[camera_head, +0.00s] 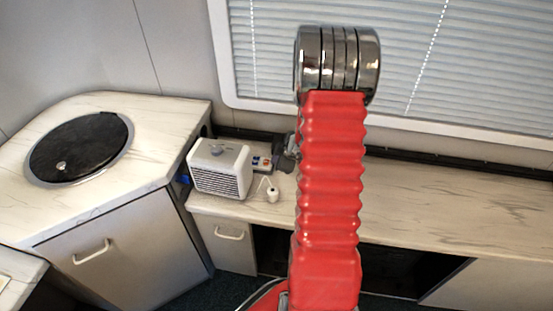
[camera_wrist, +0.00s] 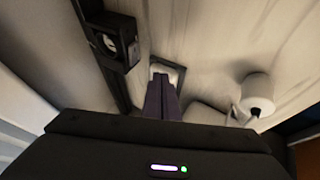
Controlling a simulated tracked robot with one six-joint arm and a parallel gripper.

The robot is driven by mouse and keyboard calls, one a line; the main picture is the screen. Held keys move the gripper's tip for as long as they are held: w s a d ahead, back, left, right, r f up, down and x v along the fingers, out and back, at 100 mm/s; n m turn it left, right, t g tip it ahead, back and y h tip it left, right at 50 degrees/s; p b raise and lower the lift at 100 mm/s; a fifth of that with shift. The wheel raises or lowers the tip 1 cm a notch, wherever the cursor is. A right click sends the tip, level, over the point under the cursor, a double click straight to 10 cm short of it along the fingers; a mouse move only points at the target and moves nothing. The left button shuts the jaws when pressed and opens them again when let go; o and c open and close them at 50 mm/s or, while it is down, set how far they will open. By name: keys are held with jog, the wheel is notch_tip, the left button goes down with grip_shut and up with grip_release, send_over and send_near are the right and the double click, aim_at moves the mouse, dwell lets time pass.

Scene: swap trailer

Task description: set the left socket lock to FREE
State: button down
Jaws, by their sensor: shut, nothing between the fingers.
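A small socket panel (camera_head: 262,162) with blue and red marks sits at the back of the counter in the head view, just right of the white heater. The lock and its setting are too small to read. In the wrist view a black block with a round grey face (camera_wrist: 112,42) stands at upper left; I cannot tell which part it is. My gripper (camera_wrist: 162,82) is shut and empty, its fingertips in front of a small pale part (camera_wrist: 168,70); I cannot tell whether they touch. In the head view my red arm hides much of that area.
The white heater (camera_head: 220,168) stands left of the panel. A white plug (camera_head: 272,192) with a cord lies on the counter (camera_head: 430,210), and also shows in the wrist view (camera_wrist: 257,94). A round black lid (camera_head: 80,147) is at left. The counter at right is clear.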

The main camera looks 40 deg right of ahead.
jog(key=a+v, duration=0.1)
jog(key=v, duration=0.7)
jog(key=shift+w, duration=0.15)
jog(key=shift+r, duration=0.1)
dwell(0.4)
